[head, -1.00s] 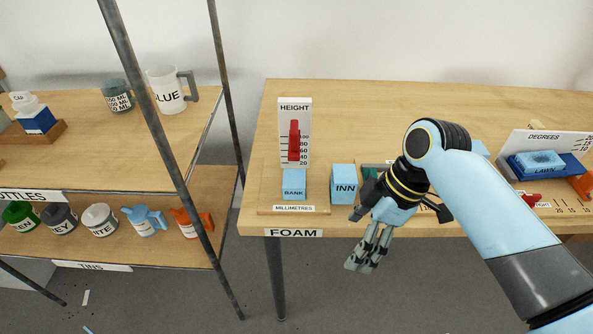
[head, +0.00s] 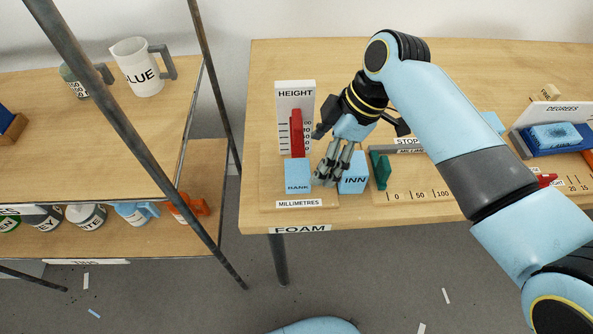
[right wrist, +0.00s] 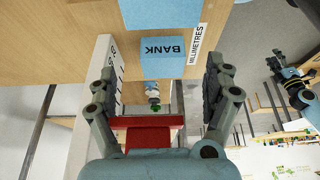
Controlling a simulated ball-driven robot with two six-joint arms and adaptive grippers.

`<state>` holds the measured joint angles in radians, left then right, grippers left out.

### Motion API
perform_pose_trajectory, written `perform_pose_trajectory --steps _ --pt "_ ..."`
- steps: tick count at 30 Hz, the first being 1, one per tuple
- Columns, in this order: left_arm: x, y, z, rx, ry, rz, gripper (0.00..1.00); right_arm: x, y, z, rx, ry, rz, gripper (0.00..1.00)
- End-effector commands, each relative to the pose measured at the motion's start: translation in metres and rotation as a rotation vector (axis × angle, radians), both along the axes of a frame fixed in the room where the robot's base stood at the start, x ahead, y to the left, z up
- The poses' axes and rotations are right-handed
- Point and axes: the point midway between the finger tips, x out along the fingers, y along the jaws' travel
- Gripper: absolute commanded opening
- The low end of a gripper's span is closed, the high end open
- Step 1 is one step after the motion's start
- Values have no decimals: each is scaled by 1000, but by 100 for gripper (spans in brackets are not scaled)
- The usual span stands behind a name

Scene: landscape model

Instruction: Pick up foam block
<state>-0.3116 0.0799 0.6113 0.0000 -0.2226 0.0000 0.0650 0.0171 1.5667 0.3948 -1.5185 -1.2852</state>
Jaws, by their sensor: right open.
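A light-blue foam block marked BANK (head: 298,175) stands at the foot of the white height gauge, under its red slider (head: 297,135). A second light-blue block marked INN (head: 354,181) stands to its right, partly behind my fingers. My right gripper (head: 327,178) is open and empty, hanging in front of the gap between the blocks. In the right wrist view the BANK block (right wrist: 163,57) lies ahead of the spread fingers (right wrist: 160,85), apart from them, with another blue block (right wrist: 160,12) at the top edge.
The height gauge board (head: 295,93) rises behind the BANK block. A green stop (head: 380,168) on a marked scale stands right of INN. A blue sponge-like block (head: 556,136) lies by the degrees gauge. A metal shelf post (head: 120,150) is at the left.

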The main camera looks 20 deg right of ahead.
Motion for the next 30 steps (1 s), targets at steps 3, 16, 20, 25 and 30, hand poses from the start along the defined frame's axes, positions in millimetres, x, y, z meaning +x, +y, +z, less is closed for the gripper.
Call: perform_pose_trajectory --steps 3,16,20,25,30 --pt "-4 0 0 0 6 0 40 1 4 -8 0 0 1 85" --pt "27 0 6 0 -41 -2 40 3 26 -52 -1 -1 0 85" --pt "23 0 5 0 -35 -2 40 3 26 -52 -1 -1 1 85" --pt "14 0 5 0 -22 -1 40 2 26 -52 -1 -1 1 69" --pt "12 0 5 1 -18 -1 40 2 26 -52 -1 -1 1 47"
